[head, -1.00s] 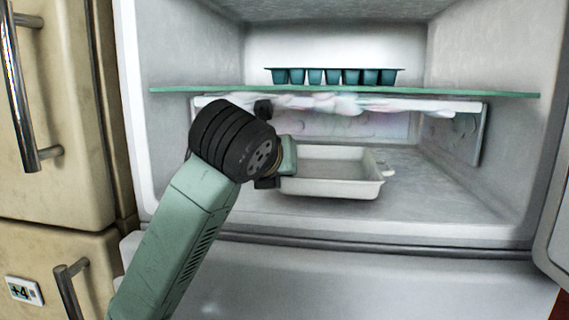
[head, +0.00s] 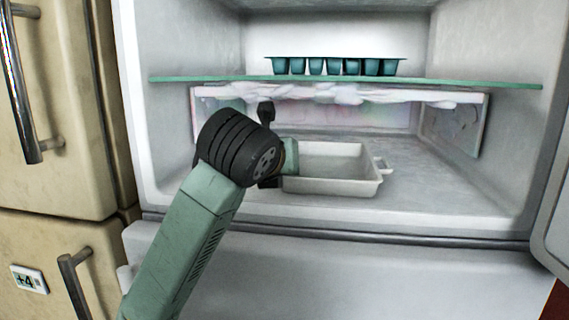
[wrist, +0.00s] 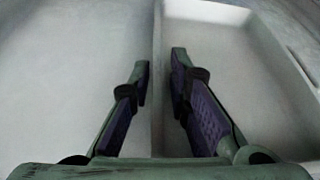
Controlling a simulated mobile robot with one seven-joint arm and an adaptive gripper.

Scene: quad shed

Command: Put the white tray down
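The white tray (head: 335,186) is a shallow rectangular pan inside the lower compartment of the open fridge, under the glass shelf. It looks level and at the compartment floor, though its underside contact is hard to see. A small handle shows at its right end. My gripper (wrist: 161,60) is at the tray's left end; in the wrist view its two fingers stand either side of the tray's wall (wrist: 157,110), with a narrow gap showing on both sides. In the head view my wrist hides most of the gripper (head: 289,158).
A green-edged glass shelf (head: 450,84) with frosty ice beneath hangs just above my wrist. A teal ice-cube tray (head: 337,66) sits on it. The compartment floor (head: 440,200) is clear right of the tray. Cream cabinet doors (head: 60,120) stand at the left.

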